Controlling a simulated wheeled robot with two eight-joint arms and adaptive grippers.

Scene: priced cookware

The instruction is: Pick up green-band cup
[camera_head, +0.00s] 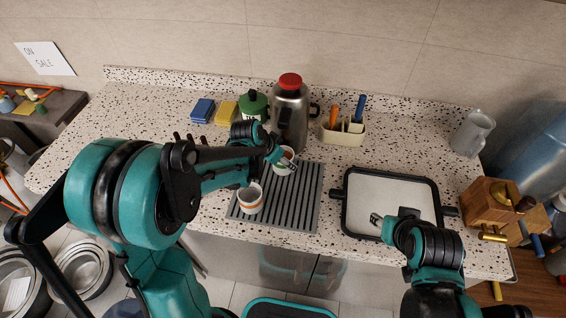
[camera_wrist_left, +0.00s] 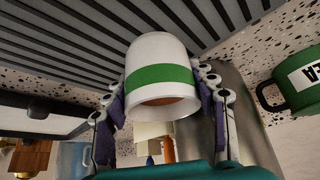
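The green-band cup (camera_wrist_left: 162,75) is white with a green stripe and a brownish inside. In the left wrist view it sits between the two fingers of my left gripper (camera_wrist_left: 162,100), one on each side, very close to its wall; whether they press on it is unclear. In the head view this cup (camera_head: 284,167) is upright at the back of the ridged grey mat (camera_head: 306,195), partly hidden by my left gripper (camera_head: 281,156). A second white cup (camera_head: 249,203) with an orange-red mark stands nearer on the mat. My right gripper (camera_head: 376,219) is over the white tray's front edge, its fingers too small to read.
Behind the mat stand a steel flask (camera_head: 290,115) with a red lid, a green tin (camera_head: 253,105), and a cream utensil holder (camera_head: 344,132). A grey jug (camera_head: 472,133) stands back right.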

